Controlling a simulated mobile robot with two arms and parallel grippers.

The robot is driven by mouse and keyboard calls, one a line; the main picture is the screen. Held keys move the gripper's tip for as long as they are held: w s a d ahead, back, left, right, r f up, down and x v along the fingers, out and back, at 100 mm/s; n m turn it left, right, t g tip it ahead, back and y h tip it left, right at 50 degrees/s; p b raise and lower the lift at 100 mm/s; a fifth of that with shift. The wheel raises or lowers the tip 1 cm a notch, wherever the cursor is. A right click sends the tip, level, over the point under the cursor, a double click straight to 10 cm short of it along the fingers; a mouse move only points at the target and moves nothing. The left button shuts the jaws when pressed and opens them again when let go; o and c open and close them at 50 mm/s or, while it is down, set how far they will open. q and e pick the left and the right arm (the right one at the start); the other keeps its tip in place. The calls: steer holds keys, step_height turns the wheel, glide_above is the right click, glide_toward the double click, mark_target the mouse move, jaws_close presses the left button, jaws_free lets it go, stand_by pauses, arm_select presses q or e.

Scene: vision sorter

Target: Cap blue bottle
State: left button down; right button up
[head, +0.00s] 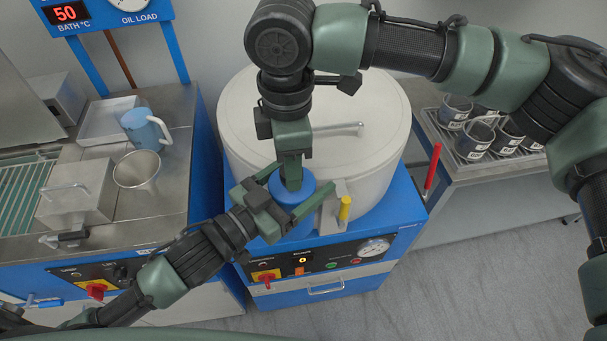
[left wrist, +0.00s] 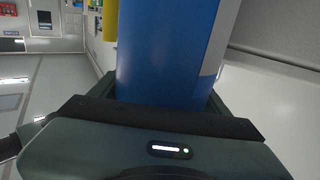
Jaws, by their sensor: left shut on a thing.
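The blue bottle (head: 304,193) stands in front of the white round vessel in the head view, seen from above. In the left wrist view the bottle (left wrist: 165,50) fills the middle, with a pale label edge on its right side. My left gripper (head: 305,178) is shut on the bottle, one finger on each side. My right gripper (head: 291,182) points down from above, its tips over the bottle's top. The fingers overlap in this view, so their opening and any cap between or under them are hidden.
The white round vessel (head: 240,110) with a lid handle is just behind the bottle. A yellow-handled clamp (head: 345,207) is close to the right. A steel bench with a blue jug (head: 146,129) and metal beaker (head: 137,170) is left; a rack of dark mugs (head: 475,138) is right.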

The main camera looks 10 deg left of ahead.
steer(key=o, duration=0.4)
steer(key=shift+r, duration=0.1)
step_height(320, 180, up, 12)
steer(key=shift+f, duration=0.1)
stand_by(0.4)
